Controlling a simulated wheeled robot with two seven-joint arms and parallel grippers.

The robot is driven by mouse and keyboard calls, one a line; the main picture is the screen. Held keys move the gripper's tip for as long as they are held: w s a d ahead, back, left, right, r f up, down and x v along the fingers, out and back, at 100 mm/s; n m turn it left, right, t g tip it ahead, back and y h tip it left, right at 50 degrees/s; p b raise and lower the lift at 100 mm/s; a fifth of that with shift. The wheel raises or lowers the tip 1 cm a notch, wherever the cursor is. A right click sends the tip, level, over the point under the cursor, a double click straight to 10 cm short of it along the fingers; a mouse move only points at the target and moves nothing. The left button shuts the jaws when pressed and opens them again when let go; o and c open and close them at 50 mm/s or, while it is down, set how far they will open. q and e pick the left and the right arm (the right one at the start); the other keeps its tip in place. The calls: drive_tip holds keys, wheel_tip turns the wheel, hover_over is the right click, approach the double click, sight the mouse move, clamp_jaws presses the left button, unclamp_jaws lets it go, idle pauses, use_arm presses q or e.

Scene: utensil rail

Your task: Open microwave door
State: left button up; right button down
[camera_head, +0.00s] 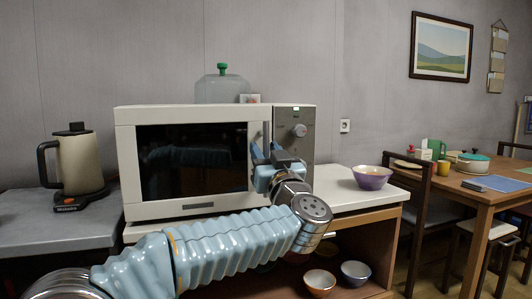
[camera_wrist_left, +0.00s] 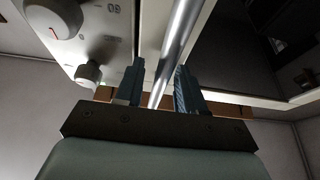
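The white microwave (camera_head: 210,116) stands on a counter against the wall, its dark-windowed door (camera_head: 190,160) shut. The door's upright bar handle (camera_head: 266,134) is near the door's right edge, beside the control panel. My left gripper (camera_head: 266,150) is at the handle. In the left wrist view, the metal handle (camera_wrist_left: 178,40) runs between the two fingers of my left gripper (camera_wrist_left: 160,72). The fingers are apart, with a visible gap between the handle and the left finger; the right finger looks close to it. My right gripper is not in view.
A kettle (camera_head: 80,163) stands on the grey counter at left. A purple bowl (camera_head: 372,177) sits on the counter right of the microwave. Bowls (camera_head: 319,281) are on the shelf below. A water jug (camera_head: 222,88) shows above the microwave. A dining table (camera_head: 470,190) is at right.

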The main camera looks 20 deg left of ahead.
use_arm(q)
clamp_jaws()
drive_tip(key=shift+s, duration=0.15)
